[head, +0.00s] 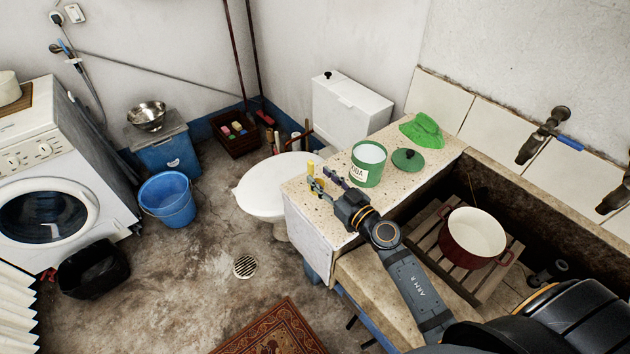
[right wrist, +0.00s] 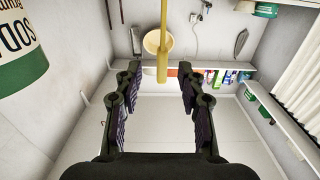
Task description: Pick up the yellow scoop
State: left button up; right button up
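The yellow scoop (head: 311,168) is at the counter's left end in the head view, partly hidden by my right gripper (head: 326,184). No contact shows; whether the handle lies between the fingertips in depth I cannot tell. My left gripper is not in view.
An open green-and-white soda tin (head: 368,167) stands right behind the gripper on the speckled counter (head: 396,190). Its green lid (head: 408,159) and a green cloth (head: 422,131) lie beyond. To the right, a red pot (head: 450,247) stands on slats in the trough.

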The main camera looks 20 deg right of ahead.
aim_at(313, 172)
jog(key=shift+x, duration=0.8)
jog(key=x, duration=0.3)
jog(key=shift+a+f+b, duration=0.1)
jog(key=shift+b, duration=0.3)
jog(key=shift+w+a, duration=0.1)
jog(key=shift+w, duration=0.15)
jog(key=shift+s, duration=0.1)
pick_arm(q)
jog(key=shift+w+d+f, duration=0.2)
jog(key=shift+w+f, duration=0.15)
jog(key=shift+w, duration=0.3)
pick_arm(e)
grip_shut()
